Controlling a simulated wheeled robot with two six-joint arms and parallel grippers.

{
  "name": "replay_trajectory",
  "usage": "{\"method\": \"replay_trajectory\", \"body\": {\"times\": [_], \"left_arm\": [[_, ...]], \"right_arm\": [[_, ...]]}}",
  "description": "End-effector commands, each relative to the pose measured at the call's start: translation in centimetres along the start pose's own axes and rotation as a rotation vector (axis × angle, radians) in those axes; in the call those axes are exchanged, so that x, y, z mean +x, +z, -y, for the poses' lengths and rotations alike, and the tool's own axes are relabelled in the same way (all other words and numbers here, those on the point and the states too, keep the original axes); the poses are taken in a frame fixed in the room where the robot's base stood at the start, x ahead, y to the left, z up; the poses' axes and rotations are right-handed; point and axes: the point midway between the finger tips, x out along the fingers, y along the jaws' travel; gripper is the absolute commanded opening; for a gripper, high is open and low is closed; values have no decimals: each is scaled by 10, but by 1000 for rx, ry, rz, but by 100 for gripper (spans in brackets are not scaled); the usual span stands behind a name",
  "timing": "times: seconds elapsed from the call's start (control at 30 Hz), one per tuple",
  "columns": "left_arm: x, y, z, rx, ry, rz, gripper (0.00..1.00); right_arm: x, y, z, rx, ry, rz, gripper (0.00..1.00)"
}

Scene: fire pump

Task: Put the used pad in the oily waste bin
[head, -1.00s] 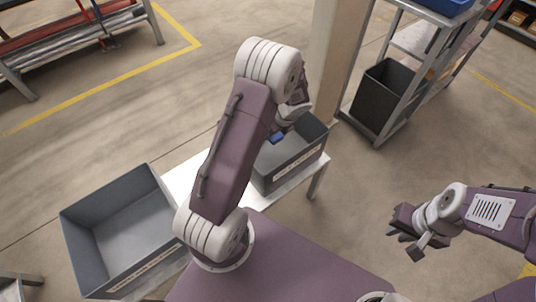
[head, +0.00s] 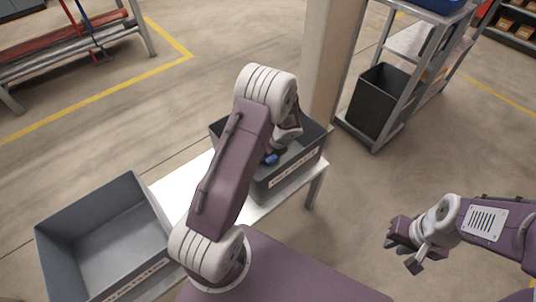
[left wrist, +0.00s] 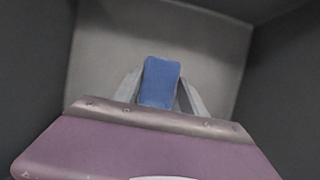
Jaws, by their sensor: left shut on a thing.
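The used pad looks like a small blue block (left wrist: 160,82) in the left wrist view, between the two fingers of my left gripper (left wrist: 160,98). The gripper is shut on it. In the head view the blue pad (head: 271,158) shows inside the right-hand grey bin (head: 292,182) on the white bench, partly hidden by my left arm. The left wrist view shows bin walls around the pad and the floor behind it. The bin's label is too small to read. My right gripper (head: 404,248) is empty, over bare floor at the right, with its fingers apart.
A larger, empty grey bin (head: 105,240) stands on the left of the white bench (head: 185,185). A pillar (head: 333,60) rises behind the right-hand bin. A rack with a black bin (head: 380,98) stands at the back right. The floor at right is clear.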

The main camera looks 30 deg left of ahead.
Motion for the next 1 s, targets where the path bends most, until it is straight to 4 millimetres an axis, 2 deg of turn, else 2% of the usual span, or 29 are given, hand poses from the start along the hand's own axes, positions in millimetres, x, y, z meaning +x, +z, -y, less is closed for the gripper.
{"method": "replay_trajectory", "body": {"times": [0.13,0.17,0.23,0.57,0.67,0.9,1.0], "left_arm": [[3,-1,0,0,0,0,17],[3,-1,0,0,0,0,52],[2,-1,0,0,0,0,71],[-1,1,0,-1,0,0,71],[-18,2,0,0,-1,0,71],[-83,4,1,0,-3,0,71],[-103,2,0,0,-1,0,71]], "right_arm": [[2,0,0,0,0,0,20],[2,0,0,0,0,0,20],[1,0,0,0,0,0,20],[-2,0,0,0,0,0,20],[-12,-1,0,0,0,0,20],[-48,-5,1,0,0,0,20],[-58,-6,1,0,0,0,20]]}}
